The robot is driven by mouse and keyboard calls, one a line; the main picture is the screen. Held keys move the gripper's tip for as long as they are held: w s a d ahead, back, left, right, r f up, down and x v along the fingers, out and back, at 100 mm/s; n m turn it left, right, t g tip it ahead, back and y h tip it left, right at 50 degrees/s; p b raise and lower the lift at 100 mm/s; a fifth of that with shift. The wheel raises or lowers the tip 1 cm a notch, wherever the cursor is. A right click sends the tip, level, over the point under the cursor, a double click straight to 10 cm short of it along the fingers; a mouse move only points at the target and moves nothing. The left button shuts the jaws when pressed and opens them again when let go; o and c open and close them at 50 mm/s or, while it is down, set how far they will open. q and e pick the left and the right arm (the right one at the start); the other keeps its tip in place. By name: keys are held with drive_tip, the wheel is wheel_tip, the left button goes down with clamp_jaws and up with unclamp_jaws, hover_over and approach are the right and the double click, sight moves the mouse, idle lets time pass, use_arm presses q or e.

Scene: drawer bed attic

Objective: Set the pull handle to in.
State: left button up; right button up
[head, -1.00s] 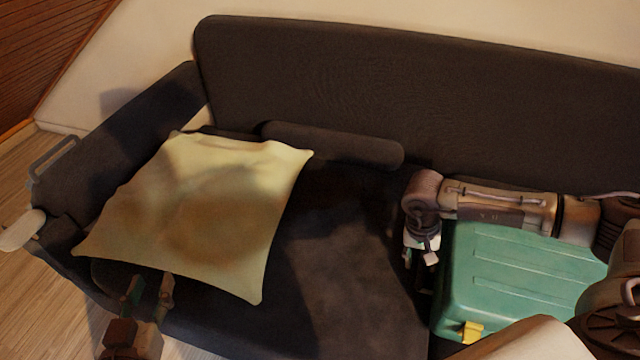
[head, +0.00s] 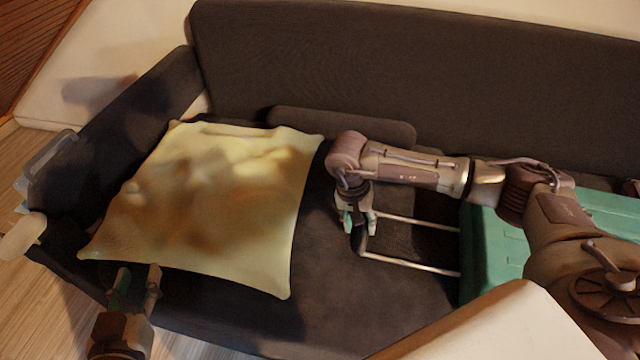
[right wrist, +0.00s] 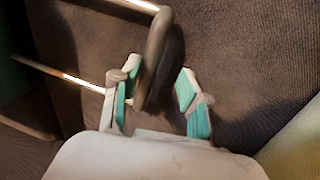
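The green suitcase (head: 492,250) lies on the dark sofa at the right, partly hidden by my right arm. Its pull handle (head: 412,264) sticks out to the left, with two pale rods visible and a dark crossbar at the end. My right gripper (head: 359,222) is at that crossbar. In the right wrist view, the crossbar of the handle (right wrist: 157,55) lies between the fingers of my right gripper (right wrist: 158,92), with gaps on both sides. My left gripper (head: 137,278) is open and empty in front of the pillow.
A yellow pillow (head: 215,205) covers the left part of the sofa seat. A dark bolster (head: 340,127) lies along the backrest (head: 400,75). The seat between pillow and handle is narrow; bare seat shows below the handle.

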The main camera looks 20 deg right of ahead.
drive_tip(key=w+a, duration=0.1)
drive_tip(key=a, duration=0.1)
drive_tip(key=w+a+b, duration=0.1)
drive_tip(key=w+a, duration=0.1)
drive_tip(key=shift+w+a+f, duration=0.1)
drive_tip(key=shift+w+a, duration=0.1)
wheel_tip(320, 180, up, 11)
drive_tip(key=w+a+p, duration=0.1)
drive_tip(key=a+p, duration=0.1)
drive_tip(key=p, duration=0.1)
drive_tip(key=shift+w+r, duration=0.2)
drive_tip(key=shift+w, duration=0.15)
